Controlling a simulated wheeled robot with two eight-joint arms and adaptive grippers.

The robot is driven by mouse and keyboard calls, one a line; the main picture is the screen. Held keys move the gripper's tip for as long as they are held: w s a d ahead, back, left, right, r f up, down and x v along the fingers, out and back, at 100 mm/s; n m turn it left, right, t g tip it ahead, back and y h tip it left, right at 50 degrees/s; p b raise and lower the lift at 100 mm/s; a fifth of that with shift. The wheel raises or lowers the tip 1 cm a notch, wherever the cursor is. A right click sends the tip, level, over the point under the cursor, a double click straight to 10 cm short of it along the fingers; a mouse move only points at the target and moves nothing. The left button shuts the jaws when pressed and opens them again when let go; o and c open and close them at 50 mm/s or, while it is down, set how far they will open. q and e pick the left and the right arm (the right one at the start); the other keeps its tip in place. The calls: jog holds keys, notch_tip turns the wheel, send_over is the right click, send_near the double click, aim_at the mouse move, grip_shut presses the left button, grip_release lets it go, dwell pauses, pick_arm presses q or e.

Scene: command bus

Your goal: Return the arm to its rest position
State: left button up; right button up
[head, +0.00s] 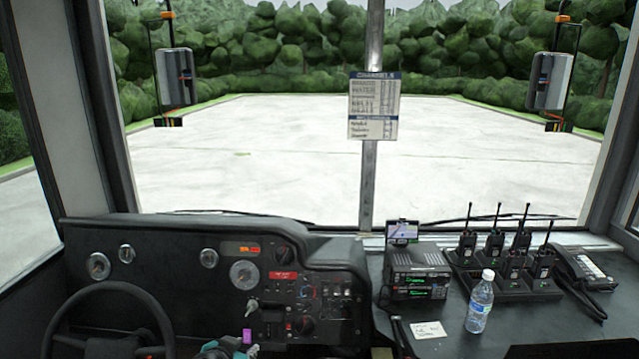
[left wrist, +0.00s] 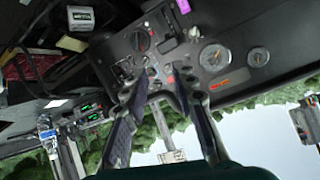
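My left gripper (head: 226,350) shows only in part at the bottom edge of the head view, in front of the dashboard and right of the steering wheel. In the left wrist view, which is turned upside down, both fingers of the left gripper (left wrist: 162,84) show. They stand apart with nothing held between them, and the dashboard (left wrist: 215,60) lies beyond. My right gripper cannot be made out in either view.
The steering wheel (head: 118,290) is at the lower left. The right counter holds a radio unit (head: 418,275), several handheld radios (head: 494,246), a water bottle (head: 480,302), a desk phone (head: 582,268) and a paper note (head: 427,329). The windshield is behind.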

pick_arm(q)
jog(key=s+f+n+g+y, duration=0.1)
jog(key=s+n+g, duration=0.2)
jog(key=s, duration=1.8)
jog(key=shift+f+n, duration=0.35)
jog(key=shift+n, duration=0.35)
jog(key=shift+s, duration=0.1)
